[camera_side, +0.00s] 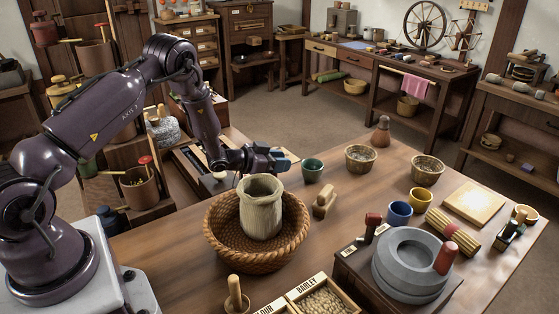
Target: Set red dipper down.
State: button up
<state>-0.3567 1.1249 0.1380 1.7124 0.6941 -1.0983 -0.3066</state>
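I cannot clearly pick out a red dipper. A red-tipped stick (145,160) stands in a brown wooden pot (138,188) at the left, behind my arm; I cannot tell if it is the dipper. My gripper (284,160) is over the far edge of the table, pointing right, just behind a pale ribbed jar (261,207). The jar stands upright in a wicker basket (225,240). The fingers are small and dark here, and I cannot tell if they are open or shut. Nothing red shows at them.
A green cup (313,170) stands just right of my gripper. A wooden-handled brush (324,200) and bowls of grain (360,158) lie further right. A grey quern (408,264) with a red handle (446,257) fills the front right. Bare tabletop (345,228) shows mid-table.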

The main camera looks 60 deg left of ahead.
jog(key=shift+o, duration=0.6)
jog(key=shift+r, duration=0.1)
jog(key=shift+s+r, duration=0.15)
jog(key=v, duration=1.1)
jog(key=d+r+n+g+y, duration=0.1)
jog(key=d+r+g+y, duration=0.15)
jog(key=r, duration=0.65)
jog(key=d+r+g+y, duration=0.1)
jog(key=r+y, duration=0.2)
jog(key=r, duration=0.5)
jog(key=s+d+r+g+h, duration=0.1)
jog(key=s+d+r+g, duration=0.1)
jog(key=s+d, duration=0.4)
jog(key=s+d+r+n+g+h, duration=0.1)
jog(key=s+d+r, duration=0.4)
jog(key=s, duration=1)
jog(key=d+g+h, duration=0.1)
jog(key=d+g, duration=0.1)
jog(key=shift+s+d+r, duration=0.2)
jog(key=shift+d+r, duration=0.05)
jog(key=shift+d, duration=0.1)
